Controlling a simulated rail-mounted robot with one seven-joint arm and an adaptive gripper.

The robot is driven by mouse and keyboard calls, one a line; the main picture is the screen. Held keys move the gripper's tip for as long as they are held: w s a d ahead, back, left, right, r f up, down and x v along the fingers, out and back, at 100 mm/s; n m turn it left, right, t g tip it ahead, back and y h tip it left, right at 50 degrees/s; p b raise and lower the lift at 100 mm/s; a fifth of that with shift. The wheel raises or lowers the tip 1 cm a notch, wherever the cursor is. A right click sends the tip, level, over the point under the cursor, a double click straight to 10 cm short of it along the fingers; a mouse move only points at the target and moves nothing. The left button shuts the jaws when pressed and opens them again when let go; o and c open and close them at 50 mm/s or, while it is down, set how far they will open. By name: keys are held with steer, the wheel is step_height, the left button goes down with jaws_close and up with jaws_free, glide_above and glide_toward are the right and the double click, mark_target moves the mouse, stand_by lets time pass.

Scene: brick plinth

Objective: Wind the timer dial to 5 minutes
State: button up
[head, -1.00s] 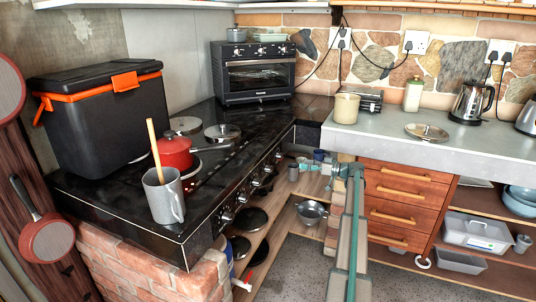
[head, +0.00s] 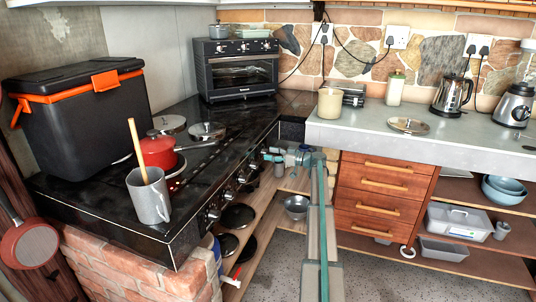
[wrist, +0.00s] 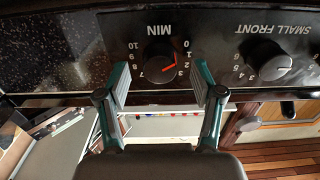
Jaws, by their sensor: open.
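The timer dial (wrist: 157,66), a dark round knob marked MIN, is on the dark control panel (wrist: 60,52) in the wrist view, where the lettering is upside down. Its orange-red pointer points near the 2. Numbers 0 to 3 show on its right and 7 to 10 on its left; those between are not readable. My gripper (wrist: 161,68) is open, one finger on each side of the dial, with gaps to it. In the head view my gripper (head: 272,157) is at the far end of the stove's front panel, and the dial cannot be made out there.
The SMALL FRONT knob (wrist: 270,62) is right of my gripper in the wrist view. The stove top (head: 85,195) holds a red pot (head: 157,152) and a grey mug (head: 149,197). The grey counter (head: 350,125) and wooden drawers (head: 380,190) are at right.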

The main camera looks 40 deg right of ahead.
steer(key=shift+x, duration=0.8)
steer(key=shift+c, duration=0.2)
steer(key=c, duration=1.1)
